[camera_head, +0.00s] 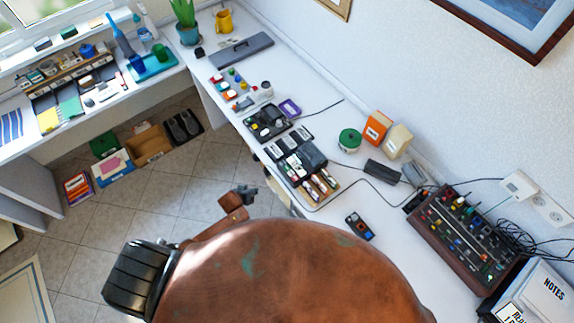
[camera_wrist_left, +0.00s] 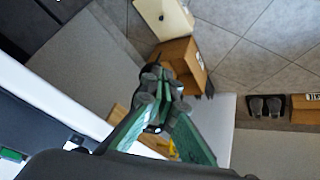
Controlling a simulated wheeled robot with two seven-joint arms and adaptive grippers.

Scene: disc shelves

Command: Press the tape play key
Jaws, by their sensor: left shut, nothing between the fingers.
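I cannot make out a play key with certainty in either view. A dark device with light and grey parts (camera_head: 302,160) lies on the middle of the white desk, and a small dark handheld device (camera_head: 358,226) lies nearer the front edge. Which of them, if either, is the tape player is unclear. My left gripper (camera_head: 246,191) is over the floor, left of the desk's front edge and apart from both devices. In the left wrist view its green fingers (camera_wrist_left: 157,88) are shut and empty. My right gripper is not in view.
A control panel with coloured knobs (camera_head: 462,235) and a notes box (camera_head: 540,292) stand at the desk's right. A green round tin (camera_head: 349,140) and an orange box (camera_head: 376,128) stand near the wall. Cables cross the desk. Boxes (camera_head: 150,144) lie on the floor below the left counter.

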